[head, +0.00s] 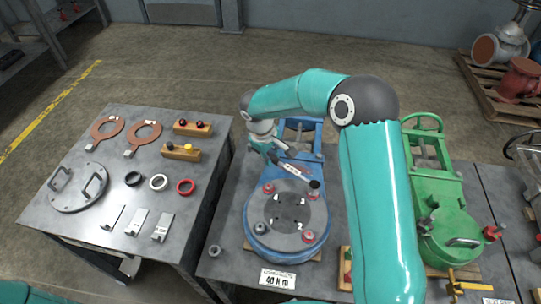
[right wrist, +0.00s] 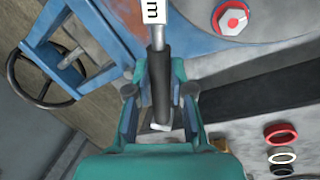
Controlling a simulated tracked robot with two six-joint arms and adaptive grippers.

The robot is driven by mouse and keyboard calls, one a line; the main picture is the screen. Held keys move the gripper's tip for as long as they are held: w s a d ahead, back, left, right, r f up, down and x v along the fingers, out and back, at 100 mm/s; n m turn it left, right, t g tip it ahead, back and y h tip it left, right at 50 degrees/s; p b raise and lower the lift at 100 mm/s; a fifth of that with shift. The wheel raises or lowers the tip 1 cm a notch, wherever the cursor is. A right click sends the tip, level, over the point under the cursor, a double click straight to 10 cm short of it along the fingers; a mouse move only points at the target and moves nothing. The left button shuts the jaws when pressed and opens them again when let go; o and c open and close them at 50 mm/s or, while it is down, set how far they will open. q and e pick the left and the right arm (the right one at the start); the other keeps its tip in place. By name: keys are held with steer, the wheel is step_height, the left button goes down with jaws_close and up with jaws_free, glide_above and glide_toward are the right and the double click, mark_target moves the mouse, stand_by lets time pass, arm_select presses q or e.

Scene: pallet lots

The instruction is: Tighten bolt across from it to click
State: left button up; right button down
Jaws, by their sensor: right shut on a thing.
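A blue valve (head: 258,243) stands on the middle table, with a dark round cover plate (head: 289,224) marked with numbers. Red-ringed bolts sit around its rim: one at the upper left (head: 268,188), one at the upper right (head: 313,195) and one at the lower right (head: 308,236). My right gripper (head: 270,150) is shut on the dark handle (right wrist: 160,85) of a torque wrench with a white label (head: 292,170). The wrench's dark head is over or beside the upper-right bolt; I cannot tell whether it is seated. My left gripper is out of view.
A sign (head: 278,279) reading 40 N m lies at the front. A green valve (head: 440,205) stands to the right, behind my arm. The left table (head: 105,225) holds gaskets, rings, a handled disc and wooden blocks. A loose nut (head: 215,251) lies left of the blue valve.

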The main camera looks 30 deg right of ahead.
steer(key=shift+a+b+x, duration=0.2)
steer(key=shift+b+x, duration=0.7)
steer(key=shift+x, duration=0.15)
steer(key=shift+d, duration=0.2)
steer(key=shift+w+d+m, duration=0.2)
steer(key=shift+d+m, duration=0.3)
steer(key=shift+m, duration=0.1)
steer(key=shift+d, duration=0.25)
steer(key=shift+w+d+m+g, duration=0.2)
steer(key=shift+d+m+g, duration=0.1)
steer(key=shift+d+m, duration=0.25)
steer(key=shift+d, duration=0.15)
stand_by(0.5)
steer(key=shift+d+m, duration=0.5)
steer(key=shift+m, duration=0.05)
steer(key=shift+d, duration=0.25)
